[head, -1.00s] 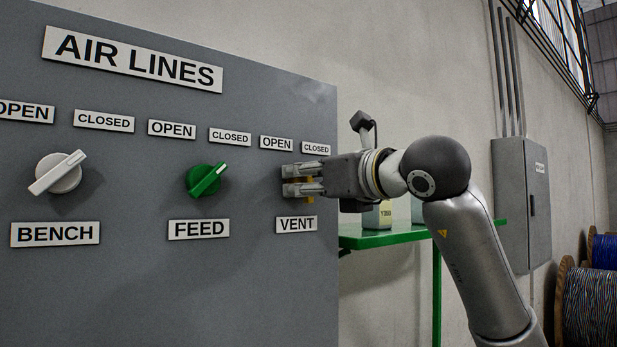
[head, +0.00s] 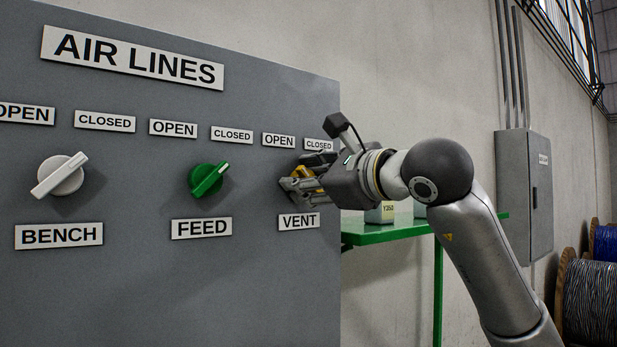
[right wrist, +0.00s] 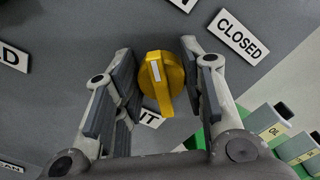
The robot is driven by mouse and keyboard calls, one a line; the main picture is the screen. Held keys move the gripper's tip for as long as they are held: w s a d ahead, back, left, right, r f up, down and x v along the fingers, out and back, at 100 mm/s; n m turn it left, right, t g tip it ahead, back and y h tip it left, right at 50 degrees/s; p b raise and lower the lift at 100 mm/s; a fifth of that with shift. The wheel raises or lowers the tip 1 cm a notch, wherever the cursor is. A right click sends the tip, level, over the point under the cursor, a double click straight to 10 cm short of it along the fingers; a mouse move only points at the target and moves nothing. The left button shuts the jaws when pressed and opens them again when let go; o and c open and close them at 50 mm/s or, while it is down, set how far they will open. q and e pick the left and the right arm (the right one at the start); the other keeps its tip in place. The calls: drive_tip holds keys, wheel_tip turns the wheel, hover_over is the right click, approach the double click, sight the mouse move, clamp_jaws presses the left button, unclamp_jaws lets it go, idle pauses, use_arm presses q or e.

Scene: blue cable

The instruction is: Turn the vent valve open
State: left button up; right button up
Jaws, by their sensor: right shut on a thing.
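The yellow vent valve knob (right wrist: 162,80) is on the grey panel, with a white mark on its face that points up and slightly left in the right wrist view. In the head view only a bit of its yellow (head: 299,172) shows behind the fingers, above the VENT label (head: 299,222). My right gripper (head: 290,184) is at the panel, rolled to a tilt, and is shut on the knob. In the right wrist view its fingers (right wrist: 157,68) stand on both sides of the knob. The CLOSED label (right wrist: 238,33) is to the knob's upper right there. My left gripper is not in view.
The white BENCH knob (head: 60,175) and green FEED knob (head: 208,181) are on the same panel, left of the vent. A green shelf (head: 385,233) with containers stands below my right arm. A grey wall cabinet (head: 525,190) and cable spools (head: 590,295) are at the right.

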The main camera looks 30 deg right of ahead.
drive_tip(key=shift+f, duration=0.1)
idle(0.4)
drive_tip(key=o, duration=1)
drive_tip(key=s, duration=0.8)
drive_tip(key=s+d, duration=0.1)
drive_tip(key=s, duration=0.3)
